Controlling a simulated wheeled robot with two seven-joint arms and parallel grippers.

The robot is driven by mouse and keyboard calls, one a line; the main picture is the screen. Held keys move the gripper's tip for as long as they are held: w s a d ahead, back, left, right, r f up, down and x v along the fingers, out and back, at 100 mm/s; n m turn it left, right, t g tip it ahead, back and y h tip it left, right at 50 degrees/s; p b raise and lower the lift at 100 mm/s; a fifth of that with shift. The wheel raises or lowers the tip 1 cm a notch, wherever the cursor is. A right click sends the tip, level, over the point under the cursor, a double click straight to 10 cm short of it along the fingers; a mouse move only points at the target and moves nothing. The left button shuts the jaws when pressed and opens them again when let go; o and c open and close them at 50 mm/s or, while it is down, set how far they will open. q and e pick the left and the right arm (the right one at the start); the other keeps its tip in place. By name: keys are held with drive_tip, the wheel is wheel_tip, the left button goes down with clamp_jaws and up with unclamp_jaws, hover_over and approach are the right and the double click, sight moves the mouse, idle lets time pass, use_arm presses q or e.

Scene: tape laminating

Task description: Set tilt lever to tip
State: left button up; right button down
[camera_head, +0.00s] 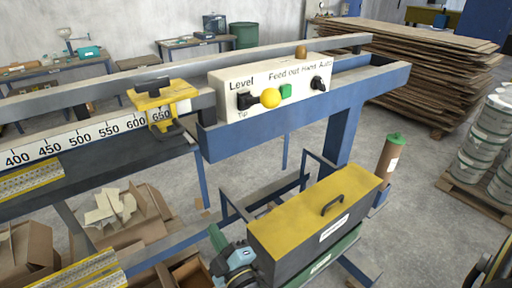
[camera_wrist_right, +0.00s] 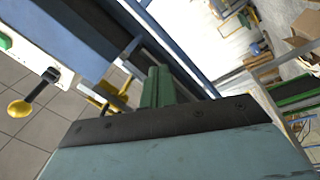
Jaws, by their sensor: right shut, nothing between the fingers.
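The tilt lever (camera_head: 269,97) has a black pivot and a yellow ball knob, on the cream control panel (camera_head: 300,86) between the printed words "Level" and "Tip". Its arm points out sideways to the right; I cannot tell which setting it is in. In the right wrist view the yellow knob (camera_wrist_right: 19,109) and black arm show at the left edge. My right gripper (camera_head: 215,235), teal with green fingers, is low in front of the machine, well below and apart from the lever. Its shut, empty fingers (camera_wrist_right: 157,75) also show in the wrist view. My left gripper is out of view.
A green button (camera_head: 286,91) and a black knob (camera_head: 318,83) sit right of the lever. A yellow clamp (camera_head: 160,96) stands on the ruler rail to the left. A yellow-topped box (camera_head: 320,205) is close right of my gripper. The blue beam (camera_head: 290,115) runs below the panel.

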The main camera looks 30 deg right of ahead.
sight(251, 103)
drive_tip(key=s+d+r+t+h, duration=0.1)
drive_tip(key=d+r+t+h, duration=0.1)
drive_tip(key=r, duration=0.6)
drive_tip(key=s+d+r+t+h, duration=0.2)
drive_tip(key=r+h, duration=0.2)
drive_tip(key=r, duration=0.5)
drive_tip(key=s+d+r+m+t+h+p, duration=0.1)
drive_tip(key=s+d+r+h, duration=0.1)
drive_tip(key=r, duration=0.6)
drive_tip(key=shift+r+t+h, duration=0.3)
drive_tip(key=shift+t+h, duration=0.1)
drive_tip(key=shift+h, duration=0.3)
drive_tip(key=w+d+r+p, duration=0.4)
drive_tip(key=w+d+r, duration=0.1)
drive_tip(key=shift+w+d+r, duration=0.15)
drive_tip(key=shift+d+r, duration=0.05)
drive_tip(key=shift+d, duration=0.1)
